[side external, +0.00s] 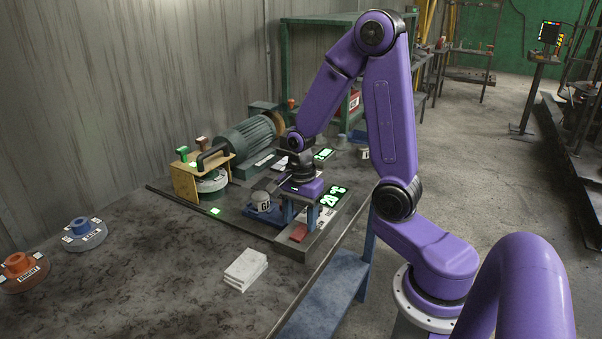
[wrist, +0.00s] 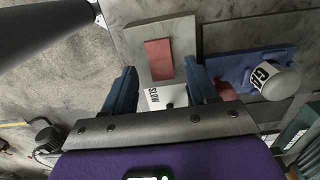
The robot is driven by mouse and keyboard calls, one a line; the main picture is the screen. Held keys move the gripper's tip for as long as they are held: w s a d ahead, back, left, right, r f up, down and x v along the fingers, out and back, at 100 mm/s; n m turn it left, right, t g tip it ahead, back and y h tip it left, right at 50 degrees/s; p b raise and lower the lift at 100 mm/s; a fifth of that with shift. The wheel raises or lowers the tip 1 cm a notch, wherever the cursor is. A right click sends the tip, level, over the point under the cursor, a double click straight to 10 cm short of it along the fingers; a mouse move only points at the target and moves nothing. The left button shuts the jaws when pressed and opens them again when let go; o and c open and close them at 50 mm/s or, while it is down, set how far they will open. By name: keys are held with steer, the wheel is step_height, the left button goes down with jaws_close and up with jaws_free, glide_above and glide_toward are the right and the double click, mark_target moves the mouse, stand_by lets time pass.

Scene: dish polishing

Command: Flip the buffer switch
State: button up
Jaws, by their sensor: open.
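In the wrist view the open fingers (wrist: 160,70) frame a red block (wrist: 158,58) and a white plate marked SLOW (wrist: 163,97). The red block also shows just below the fingers in the side view (side external: 299,233). I cannot make out for sure which part is the switch.
A cup marked G (side external: 263,201) sits on a blue tray left of my gripper. White tiles (side external: 246,268) are stacked at the front. Orange (side external: 20,268) and blue (side external: 84,233) wheels lie at the left. The bench between is clear.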

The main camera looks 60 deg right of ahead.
mark_target(300, 232)
step_height(300, 232, up, 15)
steer(key=shift+d+r, duration=0.15)
steer(key=shift+d, duration=0.05)
stand_by(0.3)
steer(key=shift+a, duration=0.1)
steer(key=s+a+f+n, duration=0.3)
steer(key=s+a+n, duration=0.3)
steer(key=n, duration=0.9)
steer(key=s+a+f+n, duration=0.3)
steer(key=s+a+n, duration=0.3)
steer(key=s+n, duration=0.5)
steer(key=n, duration=0.4)
steer(key=shift+a+f+n, duration=0.2)
steer(key=shift+a+n, duration=0.1)
